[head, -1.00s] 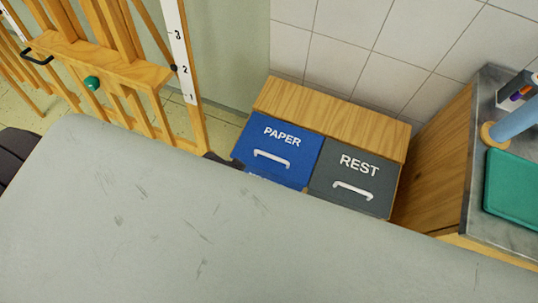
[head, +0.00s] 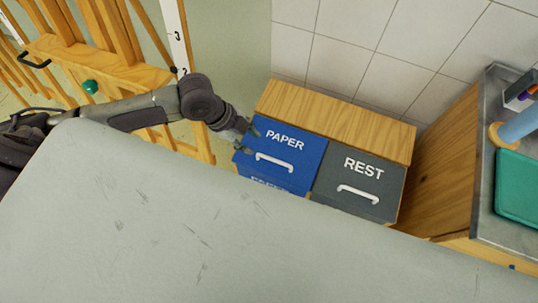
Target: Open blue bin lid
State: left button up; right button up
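The blue bin lid (head: 300,165) is marked PAPER and lies closed on the left bin of a wooden cabinet. A white handle (head: 276,163) runs across it. Part of the bin's blue front shows below the lid, and the near table hides the rest. My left arm reaches in from the left over the table's far edge. My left gripper (head: 245,140) is at the left edge of the blue lid, left of the handle and apart from it. It is small and dark here, and I cannot tell whether its fingers are open. My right gripper is out of view.
A grey lid (head: 340,181) marked REST sits right of the blue one. The grey table (head: 200,230) fills the foreground. Wooden easels (head: 110,75) stand at the left. A counter with a green tray (head: 518,187) is at the right. A tiled wall rises behind the bins.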

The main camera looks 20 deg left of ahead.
aim_at(272, 159)
pick_arm(q)
jog(key=b+x, duration=0.1)
jog(key=x, duration=1.1)
jog(key=shift+f, duration=0.1)
grip_shut()
